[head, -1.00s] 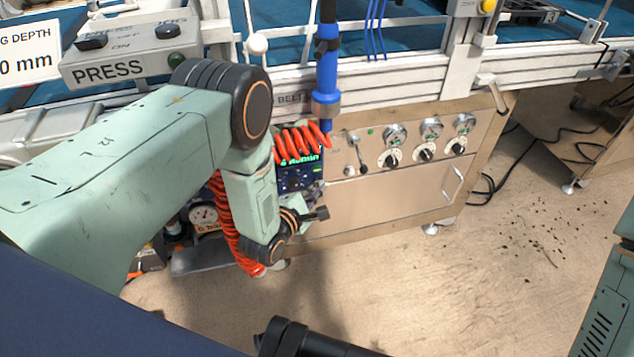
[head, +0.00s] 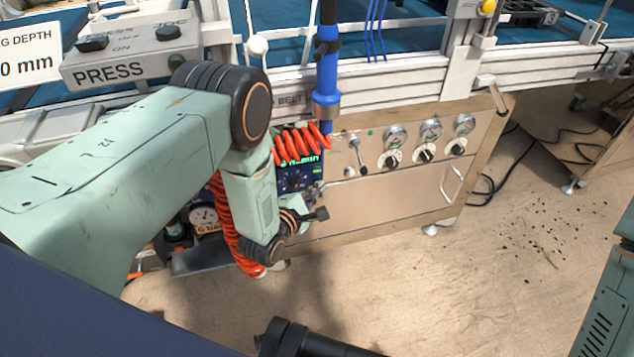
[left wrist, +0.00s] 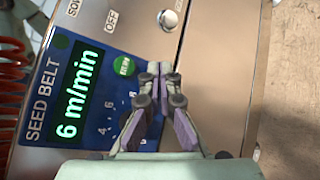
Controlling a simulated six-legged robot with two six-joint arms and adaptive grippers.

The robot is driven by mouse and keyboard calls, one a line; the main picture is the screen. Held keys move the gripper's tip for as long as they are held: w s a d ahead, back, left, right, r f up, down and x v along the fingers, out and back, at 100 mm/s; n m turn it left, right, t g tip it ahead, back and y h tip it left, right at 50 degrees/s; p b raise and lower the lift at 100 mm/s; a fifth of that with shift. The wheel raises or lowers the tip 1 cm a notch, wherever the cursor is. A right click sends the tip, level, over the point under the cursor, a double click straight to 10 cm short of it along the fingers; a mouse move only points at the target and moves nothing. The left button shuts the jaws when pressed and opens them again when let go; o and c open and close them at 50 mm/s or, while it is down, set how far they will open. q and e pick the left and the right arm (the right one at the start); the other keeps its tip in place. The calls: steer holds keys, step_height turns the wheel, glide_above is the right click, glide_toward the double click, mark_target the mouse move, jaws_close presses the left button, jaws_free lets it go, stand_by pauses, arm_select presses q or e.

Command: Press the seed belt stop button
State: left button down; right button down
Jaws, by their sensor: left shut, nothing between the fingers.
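The blue seed belt panel (left wrist: 45,125) fills the left of the left wrist view, with a lit green display (left wrist: 76,92) reading 6 m/min. A round green button (left wrist: 124,66) with small white lettering sits beside the display. My left gripper (left wrist: 160,72) is shut and empty, its fingertips together just right of the green button. Its fingers cover part of the panel's right side, and I see no stop button there. In the head view the panel (head: 291,181) shows on the cabinet front, partly hidden by my left arm and a red coiled hose.
The red coiled hose (head: 304,141) hangs across the panel's top, below a blue cylinder (head: 327,75). Right of it, the steel cabinet (head: 375,205) carries levers, dials and gauges (head: 431,128). A press box (head: 130,60) stands upper left. The floor at right is open.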

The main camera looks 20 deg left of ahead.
arm_select(q)
steer(key=s+d+p, duration=0.2)
steer(key=s+d, duration=0.1)
steer(key=s, duration=0.2)
steer(key=shift+d, duration=0.2)
stand_by(0.4)
stand_by(0.7)
